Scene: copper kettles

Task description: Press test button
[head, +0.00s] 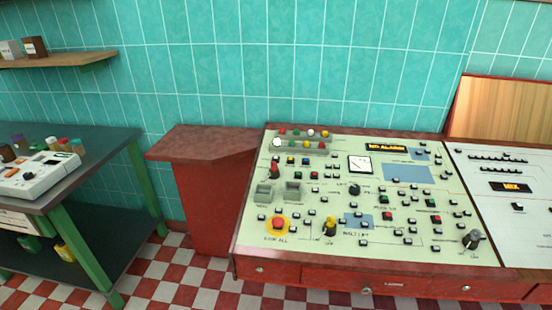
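A sloped cream control panel (300,240) fills the middle and right of the head view. It carries many small dark buttons, several coloured ones, black knobs and a square dial (360,164). A large red button on a yellow base (278,224) sits at its lower left. A row of coloured lamps (303,133) runs along the top left. The labels are mostly too small to read, and I cannot tell which button is the test button. My gripper is not in view.
A red cabinet (205,190) stands left of the panel. A green-legged table (135,139) with a white device (38,176) is at far left. A wooden shelf (70,59) hangs above it. Checkered floor (170,275) shows between table and panel.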

